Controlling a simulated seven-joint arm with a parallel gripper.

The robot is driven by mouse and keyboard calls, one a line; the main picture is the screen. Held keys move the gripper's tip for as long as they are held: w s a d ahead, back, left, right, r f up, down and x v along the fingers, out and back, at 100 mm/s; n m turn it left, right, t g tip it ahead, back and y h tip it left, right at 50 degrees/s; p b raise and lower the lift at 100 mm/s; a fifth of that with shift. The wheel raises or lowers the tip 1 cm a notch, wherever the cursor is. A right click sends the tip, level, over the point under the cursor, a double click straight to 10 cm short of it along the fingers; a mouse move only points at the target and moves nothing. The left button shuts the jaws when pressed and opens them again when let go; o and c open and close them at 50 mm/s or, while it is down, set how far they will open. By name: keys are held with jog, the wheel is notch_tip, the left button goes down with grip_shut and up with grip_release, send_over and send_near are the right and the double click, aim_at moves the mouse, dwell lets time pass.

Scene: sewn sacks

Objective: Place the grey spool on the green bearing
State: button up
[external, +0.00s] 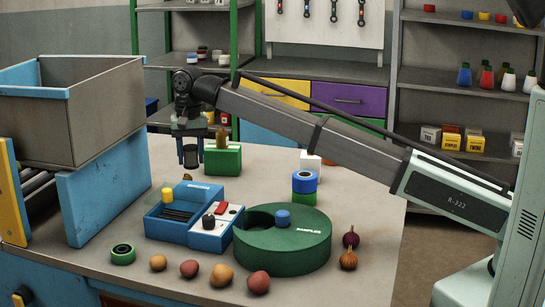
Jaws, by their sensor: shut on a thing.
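My gripper (190,158) is at the end of my arm, pointing down above the back left of the bench. It is shut on a small dark grey thing, which looks like the grey spool; the fingers hide most of it. A green ring with a dark centre, which looks like the green bearing (123,254), lies flat at the bench's front left. It is well in front of my gripper and to its left, with nothing on it.
A blue box (190,217) with a yellow knob and a round green samples tray (283,257) stand mid-bench. A green block (222,160) stands just right of my gripper. A blue-and-green stack (304,190) is farther right. Several round vegetables line the front; a grey bin (90,110) is left.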

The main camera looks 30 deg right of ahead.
aim_at(122, 249)
jog(key=s+a+n, duration=0.1)
jog(key=s+a, duration=0.1)
jog(key=a, duration=0.2)
jog(key=s+a, duration=0.2)
jog(key=a, duration=0.2)
jog(key=s+a+n, duration=0.1)
jog(key=s+a, duration=0.2)
jog(key=a, duration=0.2)
jog(key=shift+r+n, duration=0.15)
jog(key=shift+n, duration=0.15)
jog(key=s+a+n, duration=0.2)
jog(key=s+a, duration=0.8)
jog(key=a, duration=0.2)
jog(key=shift+n, duration=0.3)
jog(key=shift+f, duration=5)
jog(key=shift+f, duration=0.15)
jog(key=o, duration=1)
jog(key=shift+o, duration=0.2)
notch_tip(122, 249, up, 12)
jog(key=shift+r, duration=0.2)
